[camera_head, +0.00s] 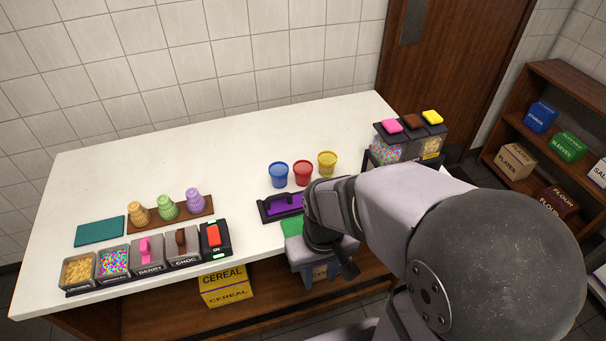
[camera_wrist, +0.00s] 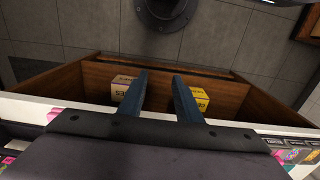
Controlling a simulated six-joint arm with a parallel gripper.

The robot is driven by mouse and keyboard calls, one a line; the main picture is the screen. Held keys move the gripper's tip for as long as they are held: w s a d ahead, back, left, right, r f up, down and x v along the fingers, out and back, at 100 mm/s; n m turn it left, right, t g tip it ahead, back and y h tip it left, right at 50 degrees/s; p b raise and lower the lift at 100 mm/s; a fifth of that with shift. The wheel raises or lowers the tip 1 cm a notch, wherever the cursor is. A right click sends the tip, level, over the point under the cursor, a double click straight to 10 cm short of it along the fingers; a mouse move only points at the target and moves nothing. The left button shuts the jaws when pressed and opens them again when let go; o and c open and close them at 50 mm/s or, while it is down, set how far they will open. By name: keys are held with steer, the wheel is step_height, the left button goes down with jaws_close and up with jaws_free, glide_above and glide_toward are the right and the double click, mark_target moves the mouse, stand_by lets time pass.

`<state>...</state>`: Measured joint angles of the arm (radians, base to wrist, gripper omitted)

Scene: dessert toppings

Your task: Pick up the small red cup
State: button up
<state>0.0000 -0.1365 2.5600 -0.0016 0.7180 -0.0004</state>
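The small red cup (camera_head: 303,172) stands upright on the white table, between a blue cup (camera_head: 278,174) and a yellow cup (camera_head: 327,162). My gripper (camera_head: 321,282) hangs at the table's front edge, nearer the camera than the cups and apart from them. In the wrist view my gripper (camera_wrist: 160,82) shows two dark fingers with a clear gap between them and nothing held. The red cup does not show in the wrist view.
A topping dispenser (camera_head: 408,144) stands to the right. Bins (camera_head: 149,256), stacked cones (camera_head: 167,207) and a teal board (camera_head: 100,231) are on the left.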

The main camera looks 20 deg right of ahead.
mark_target(304, 164)
steer(key=o, duration=0.4)
